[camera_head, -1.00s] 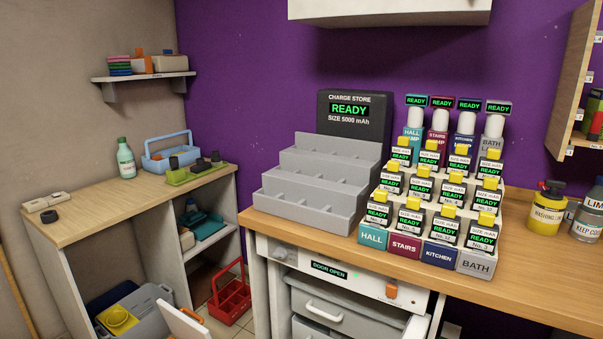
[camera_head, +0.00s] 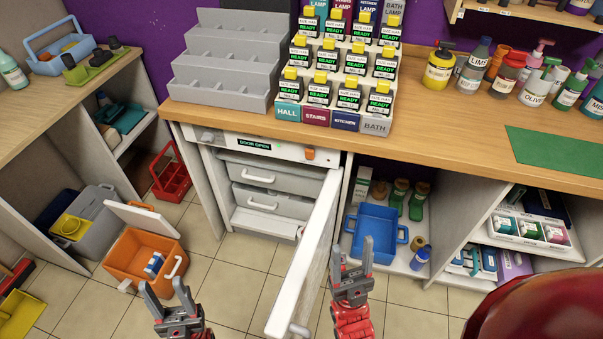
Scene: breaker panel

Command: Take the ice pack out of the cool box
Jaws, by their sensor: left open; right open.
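An orange cool box (camera_head: 128,258) stands on the tiled floor at lower left, its white lid (camera_head: 143,217) raised and tilted back. A small blue and white item (camera_head: 154,265) shows in its opening; it looks like the ice pack, but it is too small to be sure. My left gripper (camera_head: 164,288) is open and empty, in front of the box in the picture and apart from the item. My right gripper (camera_head: 351,250) is open and empty, to the right of the open white door.
The open white cabinet door (camera_head: 305,262) juts out between my grippers. A red carrier (camera_head: 170,174) and a grey crate (camera_head: 100,222) stand behind the cool box. A blue bin (camera_head: 375,233) sits under the counter at right. Bare floor lies between box and door.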

